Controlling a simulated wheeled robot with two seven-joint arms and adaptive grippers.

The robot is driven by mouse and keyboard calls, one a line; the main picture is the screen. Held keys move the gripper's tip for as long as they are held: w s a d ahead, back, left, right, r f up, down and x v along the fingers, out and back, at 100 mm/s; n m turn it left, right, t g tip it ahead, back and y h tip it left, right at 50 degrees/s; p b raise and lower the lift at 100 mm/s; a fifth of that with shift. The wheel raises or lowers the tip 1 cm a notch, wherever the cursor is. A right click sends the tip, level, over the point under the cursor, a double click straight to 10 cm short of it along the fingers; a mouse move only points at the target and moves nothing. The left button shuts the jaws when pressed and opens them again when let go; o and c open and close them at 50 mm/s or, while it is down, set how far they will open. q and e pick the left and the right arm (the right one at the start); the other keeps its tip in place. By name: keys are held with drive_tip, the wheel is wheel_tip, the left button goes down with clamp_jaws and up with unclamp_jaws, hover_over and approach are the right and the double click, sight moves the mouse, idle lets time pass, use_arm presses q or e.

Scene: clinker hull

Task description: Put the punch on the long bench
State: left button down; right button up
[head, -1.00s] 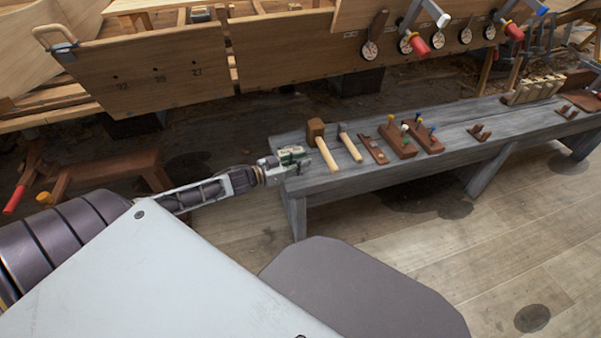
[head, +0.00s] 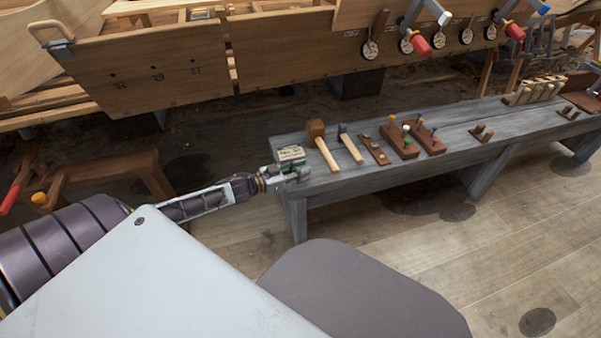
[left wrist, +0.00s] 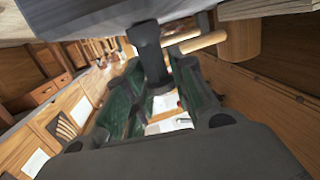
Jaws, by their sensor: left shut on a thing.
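The long bench (head: 350,173) is grey and runs from the middle to the upper right in the head view. My left gripper (head: 297,171) is at its near left end, left of the mallet, close over the top. In the left wrist view its green-lined fingers (left wrist: 160,100) close around a dark upright piece, which I take to be the punch (left wrist: 152,58). The punch is too small and covered to make out in the head view, and I cannot tell whether it touches the bench. My right gripper is not in view.
A mallet (head: 317,132), a hammer (head: 350,146) and several wooden tools lie along the bench. A small pale block with dark marks (head: 290,153) shows right behind my left gripper. The wooden hull (head: 155,75) stands behind. Bare bench shows farther right.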

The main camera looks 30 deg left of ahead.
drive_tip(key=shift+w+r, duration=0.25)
use_arm(q)
drive_tip(key=c, duration=1.2)
unclamp_jaws()
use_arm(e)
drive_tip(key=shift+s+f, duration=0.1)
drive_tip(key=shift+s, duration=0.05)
use_arm(q)
drive_tip(key=shift+s+a+r+p, duration=0.1)
drive_tip(key=shift+s+a+p, duration=0.1)
drive_tip(key=shift+s+p, duration=0.15)
drive_tip(key=shift+p+v, duration=0.75)
drive_tip(key=shift+v, duration=0.8)
drive_tip(key=shift+p+v, duration=0.5)
drive_tip(key=shift+v, duration=0.5)
drive_tip(key=p+v, duration=0.2)
drive_tip(key=v, duration=0.4)
drive_tip(key=shift+p, duration=0.4)
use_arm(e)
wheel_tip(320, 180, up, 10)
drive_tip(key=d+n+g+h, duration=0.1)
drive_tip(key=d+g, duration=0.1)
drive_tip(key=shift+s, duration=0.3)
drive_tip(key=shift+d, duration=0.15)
